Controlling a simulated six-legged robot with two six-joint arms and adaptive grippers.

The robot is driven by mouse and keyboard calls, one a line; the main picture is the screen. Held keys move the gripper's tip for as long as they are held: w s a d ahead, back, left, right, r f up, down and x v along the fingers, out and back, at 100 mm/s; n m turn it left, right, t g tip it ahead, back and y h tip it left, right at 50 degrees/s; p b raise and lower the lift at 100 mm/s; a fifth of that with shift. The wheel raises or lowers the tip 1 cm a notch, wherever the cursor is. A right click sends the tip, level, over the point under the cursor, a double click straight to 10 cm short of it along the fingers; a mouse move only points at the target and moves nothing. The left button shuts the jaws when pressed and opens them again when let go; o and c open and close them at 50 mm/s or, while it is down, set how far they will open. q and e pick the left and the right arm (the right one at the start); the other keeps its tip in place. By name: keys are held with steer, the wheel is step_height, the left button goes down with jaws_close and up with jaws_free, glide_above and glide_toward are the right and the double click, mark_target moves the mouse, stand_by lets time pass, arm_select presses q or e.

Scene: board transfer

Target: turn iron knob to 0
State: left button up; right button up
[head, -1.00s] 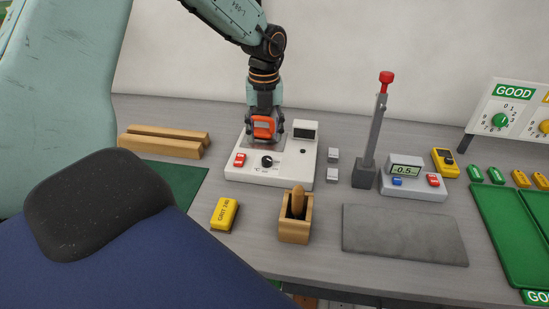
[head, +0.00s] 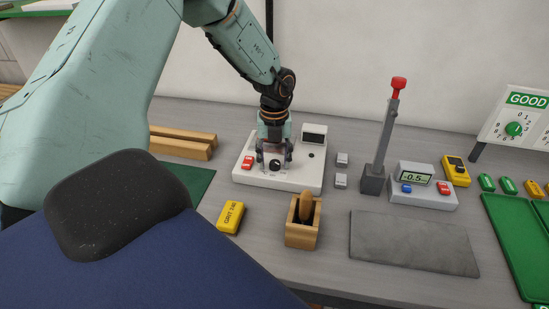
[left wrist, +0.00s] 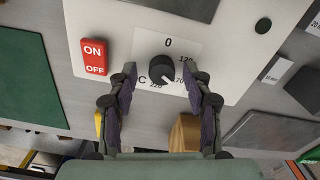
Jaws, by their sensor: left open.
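The iron knob (left wrist: 162,69) is a round black dial on the white control box (head: 306,179). In the left wrist view a 0 stands above it, with larger numbers to its right and below. Its light pointer mark seems to face lower right, away from the 0, toward a partly hidden number. In the head view the knob (head: 274,166) shows at my left gripper (head: 274,157). My left gripper is open, its two fingers (left wrist: 162,80) on either side of the knob; I cannot tell whether they touch it. My right gripper is out of view.
A red ON/OFF switch (left wrist: 93,57) sits left of the knob. A wooden holder (head: 301,233) and a yellow block (head: 231,217) stand in front of the box. A grey lever (head: 386,140) rises to the right. A grey mat (head: 413,243) lies at front right.

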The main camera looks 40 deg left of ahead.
arm_select(q)
steer(key=shift+s, duration=0.1)
steer(key=shift+c, duration=0.3)
steer(key=shift+w+d, duration=0.15)
steer(key=shift+w, duration=0.15)
steer(key=c, duration=0.4)
steer(key=shift+s, duration=0.15)
steer(key=c, duration=0.5)
jaws_close()
